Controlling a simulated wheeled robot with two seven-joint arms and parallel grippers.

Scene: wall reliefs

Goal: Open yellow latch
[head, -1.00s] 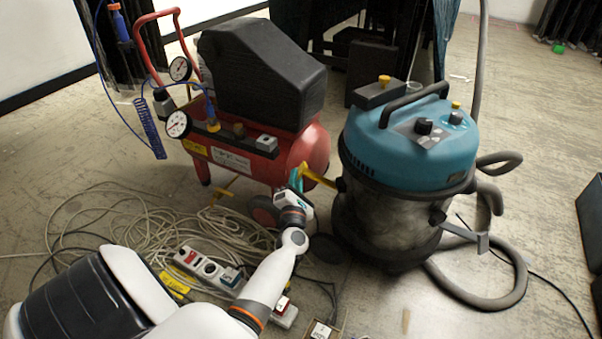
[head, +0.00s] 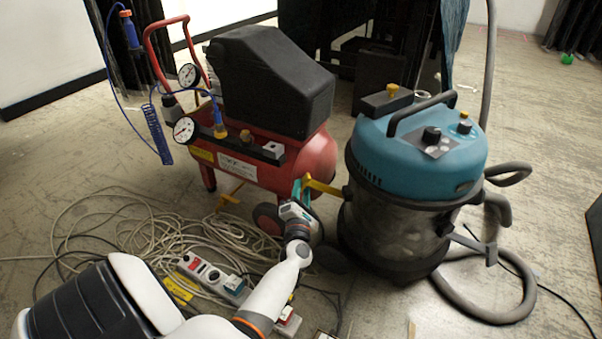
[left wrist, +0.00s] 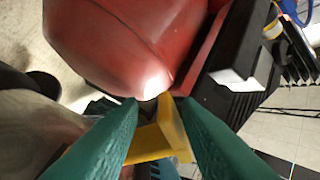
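The yellow latch (head: 323,187) sticks out from the left side of the blue-topped vacuum, level with its lower rim, toward the red compressor. My left gripper (head: 302,187) is at its free left end, with teal fingers pointing up and away. In the left wrist view the yellow latch (left wrist: 172,128) shows between the two fingers of my left gripper (left wrist: 159,102). A gap shows between the fingertips, and the latch looks nearer the right finger. I cannot tell whether they touch. My right gripper is in neither view.
The red compressor (head: 285,160) with its black cover stands just behind and left of the gripper. The vacuum (head: 420,150) stands to the right. Loose cables (head: 150,235) and a power strip (head: 215,278) lie on the floor below my arm. A grey hose (head: 510,310) curls at the right.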

